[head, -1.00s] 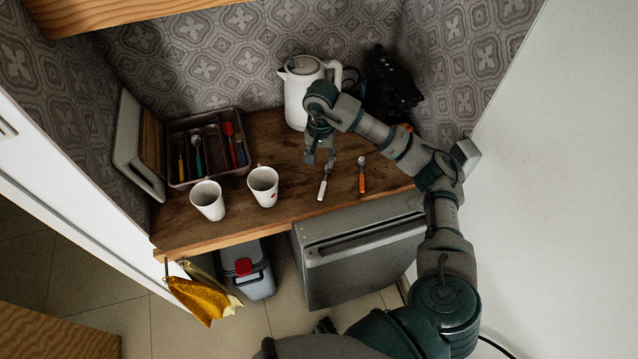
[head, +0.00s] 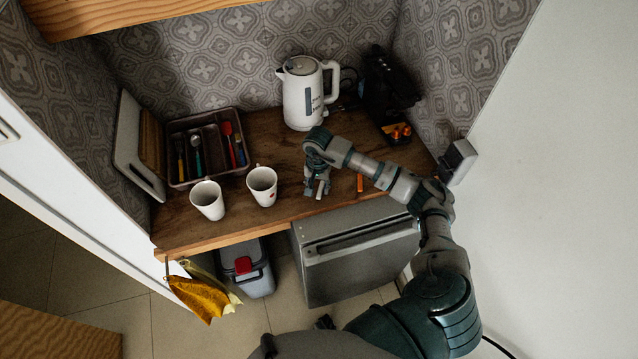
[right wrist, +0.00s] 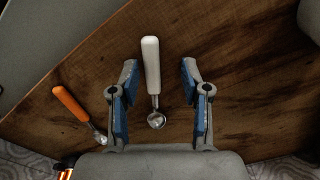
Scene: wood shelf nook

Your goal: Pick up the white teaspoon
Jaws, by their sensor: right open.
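The white teaspoon (right wrist: 151,67) lies on the wooden counter, its white handle and metal bowl both showing in the right wrist view. In the head view it is mostly or wholly hidden by my right gripper. My right gripper (head: 317,190) is low over the counter, pointing down. In the right wrist view my right gripper (right wrist: 159,66) is open, with one blue-padded finger on each side of the teaspoon and a gap on both sides. Its height above the counter is hard to tell. My left gripper is not in view.
An orange-handled spoon (head: 360,183) lies right of my gripper; it also shows in the right wrist view (right wrist: 70,102). Two white mugs (head: 207,200) (head: 262,185) stand left. A kettle (head: 301,96) and a cutlery tray (head: 175,126) are behind. The wooden counter (head: 278,211) ends close in front.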

